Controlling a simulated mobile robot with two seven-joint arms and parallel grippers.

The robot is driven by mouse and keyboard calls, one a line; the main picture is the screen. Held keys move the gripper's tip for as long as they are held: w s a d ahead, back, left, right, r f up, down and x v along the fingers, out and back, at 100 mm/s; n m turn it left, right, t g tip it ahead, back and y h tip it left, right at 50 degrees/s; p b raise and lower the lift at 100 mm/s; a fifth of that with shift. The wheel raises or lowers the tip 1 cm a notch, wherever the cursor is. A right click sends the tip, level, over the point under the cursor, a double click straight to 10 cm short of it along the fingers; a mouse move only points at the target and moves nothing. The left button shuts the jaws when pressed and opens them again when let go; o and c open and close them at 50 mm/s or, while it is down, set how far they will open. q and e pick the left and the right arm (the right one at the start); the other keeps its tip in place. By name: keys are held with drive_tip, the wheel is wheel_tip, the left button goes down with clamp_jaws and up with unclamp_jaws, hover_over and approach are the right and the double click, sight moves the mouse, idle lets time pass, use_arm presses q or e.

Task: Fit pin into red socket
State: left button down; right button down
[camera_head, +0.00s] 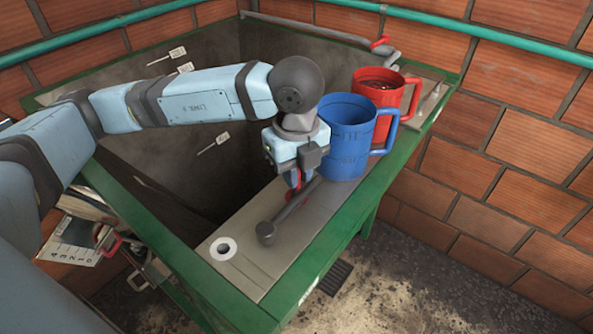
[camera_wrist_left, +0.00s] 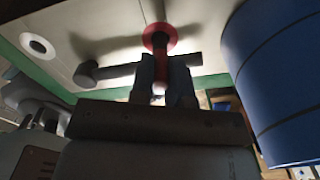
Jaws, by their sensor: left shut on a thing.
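In the left wrist view the pin (camera_wrist_left: 158,87) shows a red end between the fingertips (camera_wrist_left: 163,74). The red socket (camera_wrist_left: 160,37) is a red ring on the panel, right at the fingertips and in line with the pin. Whether the pin's tip is inside the ring cannot be told. In the head view the gripper and a grey lever mostly hide the socket.
The grey lever (camera_head: 288,213) with a thick round end lies close beside the gripper. A white ring socket (camera_head: 223,248) is at the panel's near end. A blue mug (camera_head: 346,140) and a red mug (camera_head: 385,95) stand close behind. An open dark pit (camera_head: 180,165) lies left.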

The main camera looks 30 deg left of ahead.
use_arm(q)
drive_tip(key=shift+f+b, duration=0.35)
drive_tip(key=shift+f, duration=0.15)
drive_tip(key=c, duration=1.1)
unclamp_jaws()
drive_tip(key=shift+r, duration=0.15)
drive_tip(key=shift+r, duration=0.1)
drive_tip(key=shift+r+p, duration=0.25)
drive_tip(key=shift+p, duration=0.2)
wheel_tip(320, 180, up, 12)
drive_tip(key=b, duration=0.1)
drive_tip(key=shift+f, duration=0.15)
